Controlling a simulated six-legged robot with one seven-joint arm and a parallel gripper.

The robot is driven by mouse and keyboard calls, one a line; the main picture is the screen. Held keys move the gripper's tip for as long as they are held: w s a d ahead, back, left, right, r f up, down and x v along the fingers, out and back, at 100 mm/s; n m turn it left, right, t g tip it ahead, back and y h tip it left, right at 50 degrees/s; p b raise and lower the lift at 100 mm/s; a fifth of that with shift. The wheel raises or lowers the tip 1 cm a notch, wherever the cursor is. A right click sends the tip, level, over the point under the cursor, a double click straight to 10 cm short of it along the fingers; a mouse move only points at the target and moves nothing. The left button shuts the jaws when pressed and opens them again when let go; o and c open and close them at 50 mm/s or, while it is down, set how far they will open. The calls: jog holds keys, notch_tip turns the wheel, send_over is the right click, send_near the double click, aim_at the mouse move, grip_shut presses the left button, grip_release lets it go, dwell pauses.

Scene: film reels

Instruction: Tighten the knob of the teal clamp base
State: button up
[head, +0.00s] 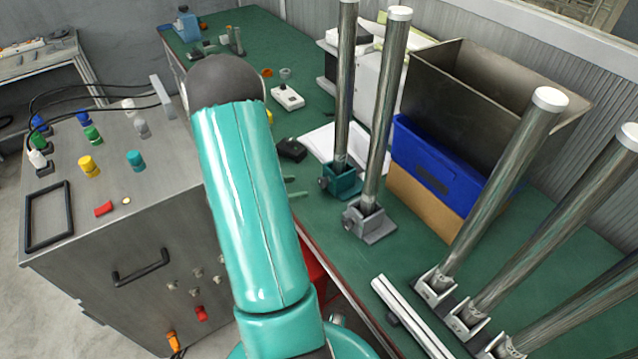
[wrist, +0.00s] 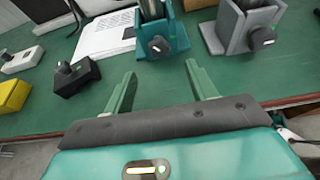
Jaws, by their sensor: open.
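The teal clamp base (head: 341,182) stands on the green bench and holds an upright metal post (head: 345,90). In the wrist view the teal clamp base (wrist: 177,42) is at the upper middle, with its dark round knob (wrist: 158,47) facing me. My gripper (wrist: 161,75) is open and empty. Its two green fingers point towards the teal base, apart from the knob, which shows a little beyond and between the fingertips. In the head view my teal arm hides most of my gripper. A grey clamp base (head: 370,222) with its own post stands just right of the teal one.
A black box with a knob (wrist: 75,77) and white papers (wrist: 103,35) lie left of the teal base. A blue bin (head: 433,165) stands behind the posts. More posts in clamps stand at right. A grey control cabinet (head: 100,220) is at left.

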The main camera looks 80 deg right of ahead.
aim_at(320, 183)
jog(key=x, duration=0.9)
jog(key=shift+s+d+f, duration=0.1)
jog(key=shift+d+f, duration=0.1)
jog(key=shift+d, duration=0.1)
jog(key=c, duration=1)
jog(key=shift+m+t, duration=0.3)
jog(key=shift+a+m+t+h, duration=0.1)
jog(key=shift+m+t+h, duration=0.3)
jog(key=shift+m+h, duration=0.15)
jog(key=shift+f+m+t+h, duration=0.1)
jog(key=shift+m+t+h, duration=0.45)
jog(key=shift+m, duration=0.7)
jog(key=m+t+h, duration=0.1)
jog(key=m+h, duration=0.1)
jog(key=m, duration=0.2)
jog(key=shift+s, duration=0.15)
jog(key=shift+m+h, duration=0.3)
